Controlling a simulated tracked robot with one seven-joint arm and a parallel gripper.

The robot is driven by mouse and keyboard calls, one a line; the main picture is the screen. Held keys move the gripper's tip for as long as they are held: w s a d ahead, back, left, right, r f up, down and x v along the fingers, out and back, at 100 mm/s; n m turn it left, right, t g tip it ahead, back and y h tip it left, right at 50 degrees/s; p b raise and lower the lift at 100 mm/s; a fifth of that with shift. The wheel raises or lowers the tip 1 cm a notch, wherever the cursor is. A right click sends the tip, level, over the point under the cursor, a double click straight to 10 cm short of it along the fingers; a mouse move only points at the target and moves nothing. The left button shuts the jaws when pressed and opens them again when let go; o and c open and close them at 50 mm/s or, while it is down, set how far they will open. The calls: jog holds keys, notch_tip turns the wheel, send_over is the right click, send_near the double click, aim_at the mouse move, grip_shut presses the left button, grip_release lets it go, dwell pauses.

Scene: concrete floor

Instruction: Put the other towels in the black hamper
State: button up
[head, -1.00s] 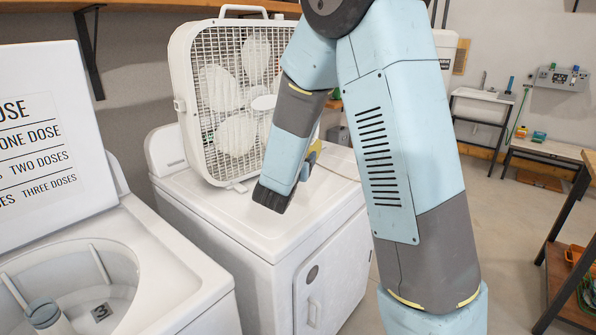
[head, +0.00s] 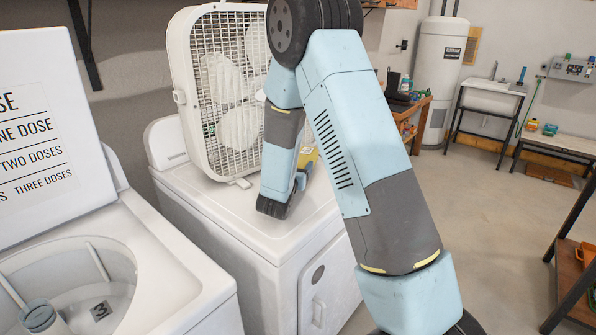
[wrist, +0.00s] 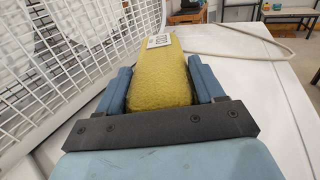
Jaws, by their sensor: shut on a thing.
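A yellow folded towel (wrist: 162,75) with a white printed tag is held between the two blue fingers of my gripper (wrist: 162,88) in the wrist view. My gripper is shut on it, above the white top of the closed machine. In the head view, a small yellow part of the towel (head: 306,158) shows beside my gripper (head: 300,172), just right of the box fan; my arm hides much of it. I see no black hamper and no other towels in these frames.
A white box fan (head: 215,95) stands on the white machine (head: 250,225), close left of my gripper. An open washer (head: 110,250) stands at the left. A cord (wrist: 240,54) lies on the machine top.

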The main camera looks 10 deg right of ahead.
jog(key=shift+d+f, duration=0.35)
jog(key=shift+f, duration=0.5)
jog(key=o, duration=1.5)
jog(key=shift+s, duration=0.1)
